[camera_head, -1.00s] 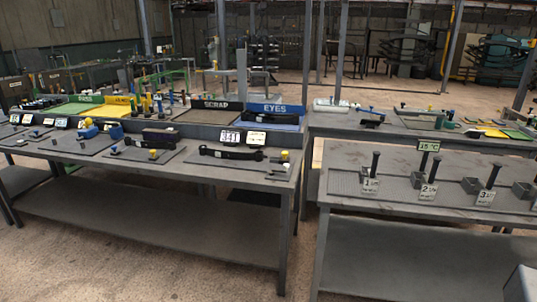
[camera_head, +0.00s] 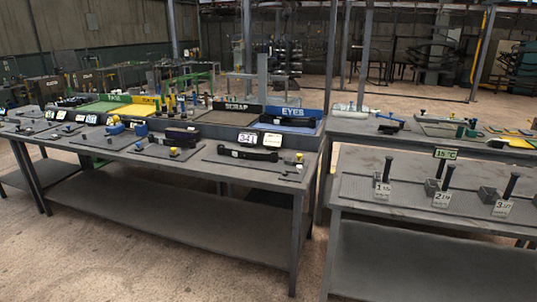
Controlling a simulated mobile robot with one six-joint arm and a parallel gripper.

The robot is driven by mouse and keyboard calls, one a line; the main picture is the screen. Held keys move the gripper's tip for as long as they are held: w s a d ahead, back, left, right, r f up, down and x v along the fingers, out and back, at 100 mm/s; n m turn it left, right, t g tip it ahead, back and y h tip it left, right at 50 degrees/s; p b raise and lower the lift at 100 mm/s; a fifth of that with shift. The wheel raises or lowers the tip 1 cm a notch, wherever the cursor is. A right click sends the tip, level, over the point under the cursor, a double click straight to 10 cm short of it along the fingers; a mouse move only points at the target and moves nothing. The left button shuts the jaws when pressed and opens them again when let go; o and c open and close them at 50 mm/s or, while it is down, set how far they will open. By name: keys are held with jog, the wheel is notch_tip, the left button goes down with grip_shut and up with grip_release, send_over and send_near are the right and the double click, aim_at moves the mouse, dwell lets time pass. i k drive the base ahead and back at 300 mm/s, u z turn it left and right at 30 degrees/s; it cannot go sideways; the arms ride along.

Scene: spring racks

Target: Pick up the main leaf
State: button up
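I cannot tell for certain which piece is the main leaf. A long black bar (camera_head: 248,153) with a pale label lies on a dark mat at the right part of the left bench, below a white "341" card (camera_head: 248,138). A shorter dark block (camera_head: 181,137) lies on the mat to its left. Another dark bar (camera_head: 285,122) lies at the blue EYES bin (camera_head: 303,112) behind. My gripper is not in view.
The left bench (camera_head: 225,178) carries more mats and small parts, with SCRAP, yellow and green bins behind. A second bench (camera_head: 400,205) with several black-handled, numbered items stands to the right. A gap separates the benches. Open floor (camera_head: 130,255) lies in front.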

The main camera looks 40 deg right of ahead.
aim_at(273, 157)
jog(key=i, duration=1.8)
jog(key=u, duration=0.45)
jog(key=k, duration=0.9)
jog(key=u, duration=0.4)
jog(key=i, duration=0.15)
jog(key=z, duration=0.3)
